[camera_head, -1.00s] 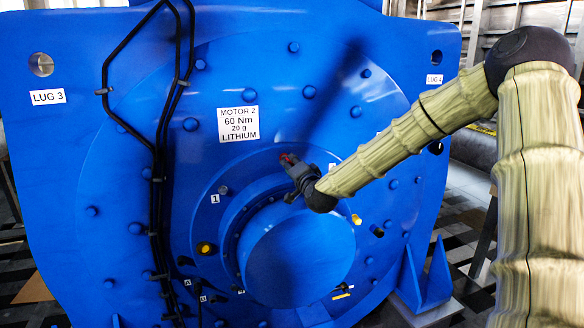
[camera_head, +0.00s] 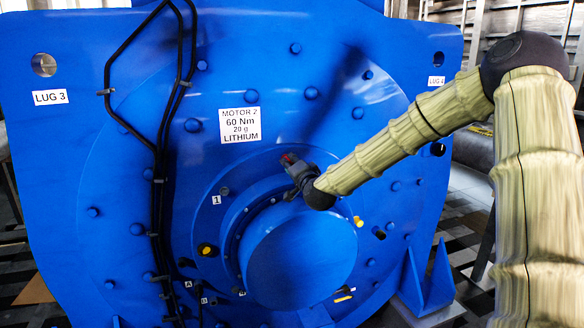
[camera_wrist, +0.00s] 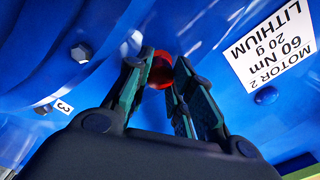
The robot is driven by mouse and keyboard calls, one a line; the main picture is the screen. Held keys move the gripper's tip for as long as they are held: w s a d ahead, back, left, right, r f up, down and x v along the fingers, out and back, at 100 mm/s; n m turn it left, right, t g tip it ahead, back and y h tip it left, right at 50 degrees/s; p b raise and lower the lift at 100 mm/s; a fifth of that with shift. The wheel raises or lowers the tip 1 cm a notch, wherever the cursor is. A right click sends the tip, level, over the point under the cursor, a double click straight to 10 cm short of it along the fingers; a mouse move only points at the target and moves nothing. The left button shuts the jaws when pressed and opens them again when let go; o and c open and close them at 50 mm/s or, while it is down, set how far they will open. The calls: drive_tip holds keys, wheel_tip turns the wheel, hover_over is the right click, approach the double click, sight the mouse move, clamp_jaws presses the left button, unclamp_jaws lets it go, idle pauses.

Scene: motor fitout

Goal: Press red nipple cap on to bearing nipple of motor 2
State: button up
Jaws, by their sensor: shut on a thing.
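The blue motor 2 (camera_head: 330,120) fills most of the head view, with its label (camera_head: 240,125) reading "MOTOR 2, 60 Nm, 20 g, LITHIUM". My gripper (camera_head: 291,162) is at the upper edge of the round bearing housing, below and right of the label. In the wrist view my gripper (camera_wrist: 161,80) is shut on the red nipple cap (camera_wrist: 161,72), which sits between the fingertips. The red cap (camera_head: 287,158) also shows as a small red spot at the fingertips in the head view. The bearing nipple is hidden; I cannot tell whether the cap touches it.
Black cables (camera_head: 157,180) run down the motor's left side. Bolts stud the face, one (camera_wrist: 81,53) near my gripper. A yellow fitting (camera_head: 207,249) sits lower left of the housing, and a tag "3" (camera_wrist: 64,106) shows in the wrist view.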

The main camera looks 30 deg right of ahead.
drive_tip(key=shift+w+d, duration=0.1)
drive_tip(key=shift+w, duration=0.4)
drive_tip(key=o, duration=0.8)
drive_tip(key=shift+c, duration=0.2)
drive_tip(key=shift+s, duration=0.1)
drive_tip(key=v, duration=1.1)
drive_tip(key=shift+s, duration=0.4)
